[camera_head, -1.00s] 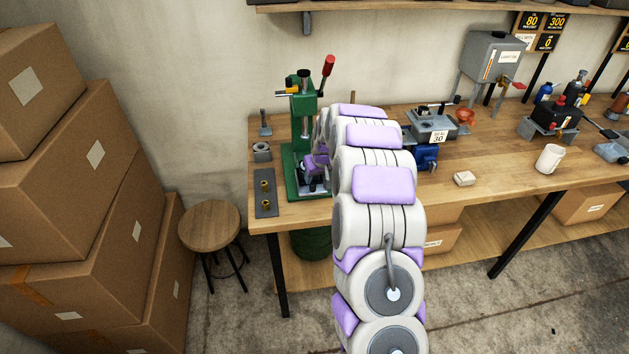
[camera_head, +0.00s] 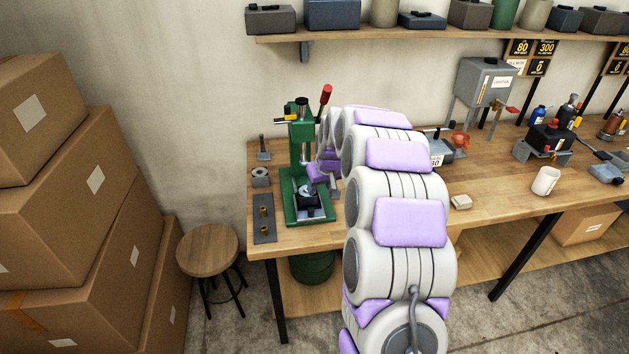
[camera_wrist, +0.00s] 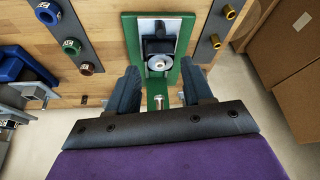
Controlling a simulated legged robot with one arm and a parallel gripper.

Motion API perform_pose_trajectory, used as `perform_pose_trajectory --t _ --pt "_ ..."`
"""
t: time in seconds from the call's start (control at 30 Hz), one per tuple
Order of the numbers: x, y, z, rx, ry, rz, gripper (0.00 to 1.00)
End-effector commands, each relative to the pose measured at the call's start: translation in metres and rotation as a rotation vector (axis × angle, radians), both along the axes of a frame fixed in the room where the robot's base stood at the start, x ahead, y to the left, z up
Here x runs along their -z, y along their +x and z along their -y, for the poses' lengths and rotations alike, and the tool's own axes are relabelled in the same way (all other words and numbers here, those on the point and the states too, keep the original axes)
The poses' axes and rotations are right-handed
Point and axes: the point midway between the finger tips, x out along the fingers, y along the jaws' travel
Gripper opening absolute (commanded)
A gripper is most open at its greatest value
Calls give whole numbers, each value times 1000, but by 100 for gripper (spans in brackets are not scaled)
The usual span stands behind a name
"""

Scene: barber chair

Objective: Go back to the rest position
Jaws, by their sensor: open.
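My gripper (camera_wrist: 161,82) is open and empty in the wrist view, with its two dark fingers apart. The green press (camera_head: 303,160) with a red-tipped lever stands at the left end of the workbench. In the wrist view, the green press base (camera_wrist: 186,75) lies ahead between and beyond the fingers. It carries a black block (camera_wrist: 159,46) with a round silver piece (camera_wrist: 159,63) on it. In the head view, my gripper (camera_head: 322,176) is just right of the press, partly hidden by my arm.
A grey strip with brass pieces (camera_head: 264,219) lies left of the press. A wooden stool (camera_head: 208,248) and stacked boxes (camera_head: 60,210) stand at left. A white mug (camera_head: 545,181) and a small pale block (camera_head: 461,202) sit on the bench (camera_head: 500,205). A shelf (camera_head: 400,34) runs above.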

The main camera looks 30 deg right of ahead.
Motion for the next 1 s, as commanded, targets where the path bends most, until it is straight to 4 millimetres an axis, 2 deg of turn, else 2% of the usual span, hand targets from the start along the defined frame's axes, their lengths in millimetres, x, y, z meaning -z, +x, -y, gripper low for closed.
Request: perform_pose_trajectory --t 0.27,0.37,0.47,0.7,0.87,1.0 --pt "-4 -4 -6 -5 4 -5 50" --pt "-13 -18 -23 -18 14 -24 50" --pt "-28 -43 -52 -38 30 -55 50" --pt "-57 -129 -118 -81 59 -169 50" --pt "-71 -193 -150 -96 62 -245 50" --pt "-77 -253 -171 -102 57 -316 50"
